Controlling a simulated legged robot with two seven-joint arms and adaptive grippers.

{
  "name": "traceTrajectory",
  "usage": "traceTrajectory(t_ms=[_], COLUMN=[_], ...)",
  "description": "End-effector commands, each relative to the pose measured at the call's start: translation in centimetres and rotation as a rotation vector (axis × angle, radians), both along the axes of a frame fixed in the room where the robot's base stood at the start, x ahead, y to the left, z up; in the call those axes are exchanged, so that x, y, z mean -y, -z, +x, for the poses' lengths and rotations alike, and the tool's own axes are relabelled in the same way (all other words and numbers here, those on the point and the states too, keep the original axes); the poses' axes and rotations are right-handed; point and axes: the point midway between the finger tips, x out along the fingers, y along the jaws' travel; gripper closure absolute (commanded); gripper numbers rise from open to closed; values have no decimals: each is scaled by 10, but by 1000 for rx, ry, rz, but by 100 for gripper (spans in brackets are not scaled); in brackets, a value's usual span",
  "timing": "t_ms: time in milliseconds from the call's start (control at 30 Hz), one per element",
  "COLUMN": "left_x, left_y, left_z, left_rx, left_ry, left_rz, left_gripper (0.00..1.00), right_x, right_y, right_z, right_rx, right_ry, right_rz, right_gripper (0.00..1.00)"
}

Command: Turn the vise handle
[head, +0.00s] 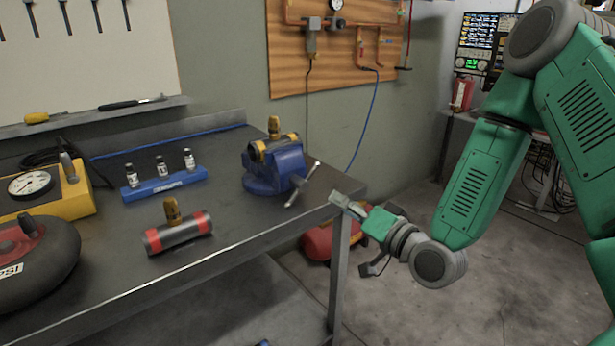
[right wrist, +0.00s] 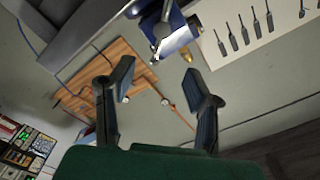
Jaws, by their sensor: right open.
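The blue vise (head: 275,172) stands near the right end of the grey workbench and grips a dark pipe with yellow bands and a brass fitting. Its handle, a thin silver bar (head: 303,184), slants across the vise's right side, near the bench edge. My right gripper (head: 352,208) is just off the bench corner, to the right of and below the handle, apart from it. In the right wrist view, the fingers of my right gripper (right wrist: 157,88) are spread with nothing between them. The vise (right wrist: 178,42) shows beyond them at the top. My left gripper is out of view.
The bench holds a red-banded pipe (head: 178,232), a blue vial rack (head: 165,184), a yellow gauge box (head: 50,195) and a dark round tank (head: 38,262). A red tank (head: 318,243) sits on the floor behind the bench leg. Open floor lies to the right.

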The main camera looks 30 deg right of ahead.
Motion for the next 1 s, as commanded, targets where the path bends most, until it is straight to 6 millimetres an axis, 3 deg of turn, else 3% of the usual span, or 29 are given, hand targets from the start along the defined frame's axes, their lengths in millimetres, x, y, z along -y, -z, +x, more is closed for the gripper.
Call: traceTrajectory(t_ms=[500, 700, 1000], left_x=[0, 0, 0], left_y=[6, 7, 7], left_z=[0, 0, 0], left_rx=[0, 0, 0], left_ry=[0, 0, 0], left_rz=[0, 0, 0], left_gripper=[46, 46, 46], right_x=[-9, -10, -10], right_y=[0, 1, 0], right_z=[102, 122, 126], right_rx=[3, 1, 0], right_ry=[0, 1, 1], right_rz=[0, 3, 3], right_gripper=[57, 57, 57])
